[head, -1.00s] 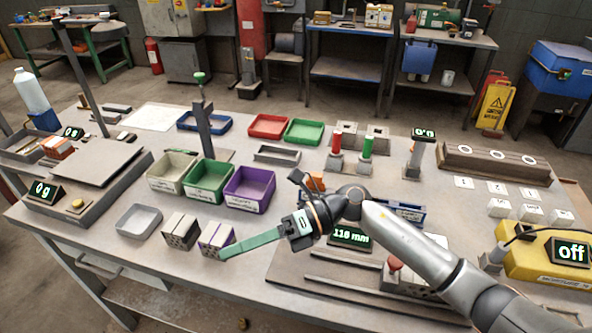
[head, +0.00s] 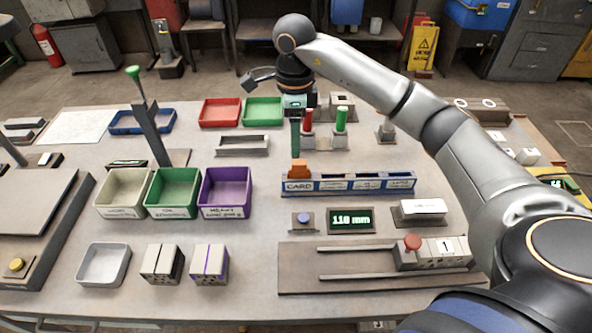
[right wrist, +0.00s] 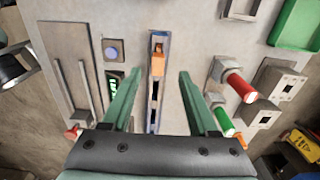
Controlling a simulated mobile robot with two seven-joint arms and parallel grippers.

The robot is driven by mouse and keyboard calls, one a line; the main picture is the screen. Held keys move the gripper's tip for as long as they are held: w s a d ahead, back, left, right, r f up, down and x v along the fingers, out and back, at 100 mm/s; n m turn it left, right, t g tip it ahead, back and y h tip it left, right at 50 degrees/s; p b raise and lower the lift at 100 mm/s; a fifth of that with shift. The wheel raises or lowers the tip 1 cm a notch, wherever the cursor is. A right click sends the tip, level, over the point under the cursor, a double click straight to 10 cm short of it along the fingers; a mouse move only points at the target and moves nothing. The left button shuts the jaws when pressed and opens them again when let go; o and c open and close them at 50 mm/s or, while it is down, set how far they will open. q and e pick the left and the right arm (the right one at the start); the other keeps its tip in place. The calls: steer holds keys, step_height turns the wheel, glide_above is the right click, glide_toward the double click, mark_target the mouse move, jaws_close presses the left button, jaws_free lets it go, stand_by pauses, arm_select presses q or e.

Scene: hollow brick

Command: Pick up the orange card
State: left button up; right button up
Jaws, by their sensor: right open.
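The orange card (head: 299,169) stands upright in the left end slot of a blue rack (head: 350,187), beside the label "CARD". My right gripper (head: 295,150) hangs pointing down just above and behind the card in the head view. In the right wrist view my right gripper (right wrist: 157,76) is open and empty, with its two green fingers apart. There the orange card (right wrist: 158,64) shows between and beyond the fingertips, and the gripper appears not to touch it. The card's lower part is hidden in the rack. My left gripper is not in view.
Red and green button posts (head: 341,124) stand close to the right of my gripper. A grey tray (head: 242,145) lies to its left. A purple bin (head: 226,190) stands left of the rack. A display (head: 350,220) reading 110 mm and a slider fixture (head: 345,265) lie in front.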

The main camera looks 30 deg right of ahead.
mark_target(298, 162)
step_height(298, 162, down, 4)
steer(key=shift+r, duration=0.25)
steer(key=shift+s+d+f+p, duration=0.15)
steer(key=shift+f+p, duration=0.2)
steer(key=shift+f, duration=1.05)
steer(key=shift+s+f+p, duration=0.1)
steer(key=shift+f+p, duration=0.2)
steer(key=shift+f, duration=1.05)
jaws_close()
